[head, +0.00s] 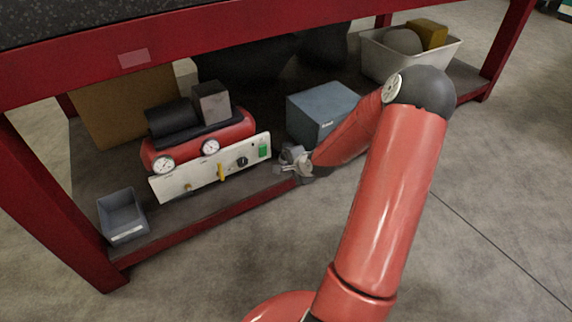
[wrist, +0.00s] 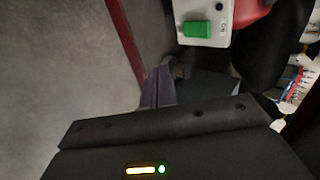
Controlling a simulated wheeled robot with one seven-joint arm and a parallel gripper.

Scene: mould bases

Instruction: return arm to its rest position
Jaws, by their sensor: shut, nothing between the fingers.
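My gripper (head: 290,160) is at the front of the lower shelf of the red-framed bench in the head view, just right of a white control panel. My red arm reaches to it from the lower middle of the picture. In the wrist view the fingers of my gripper (wrist: 160,86) are together with nothing held. The panel's green switch (wrist: 197,29) shows beyond them, apart from the fingers.
The panel (head: 202,176) fronts a red compressor (head: 240,132). A blue-grey box (head: 322,112) stands close behind my gripper. A small grey bin (head: 122,215) is at left, a pale crate (head: 378,66) at back right. The bench top (head: 100,15) overhangs the shelf. Floor in front is clear.

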